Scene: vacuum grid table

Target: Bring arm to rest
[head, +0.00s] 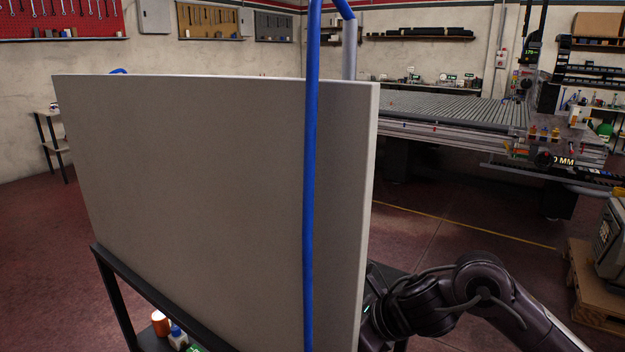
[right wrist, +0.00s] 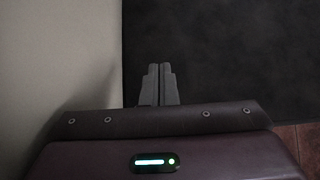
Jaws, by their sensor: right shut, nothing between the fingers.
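My right arm (head: 440,300) comes in from the lower right in the head view and reaches behind the right edge of a large grey board. Its gripper is hidden there by the board. In the right wrist view, my right gripper (right wrist: 158,84) has its fingers together with nothing between them. The board's pale face (right wrist: 55,60) rises close on the left of the fingers, and a dark flat surface (right wrist: 225,60) lies beyond them. My left gripper and arm are in neither view.
The large grey board (head: 210,190) stands upright on a black-framed cart (head: 165,305). A blue hose (head: 309,180) hangs in front of it. A vacuum grid table (head: 450,108) stands at the back right. A pallet (head: 597,295) is at the right edge. Red floor lies open between.

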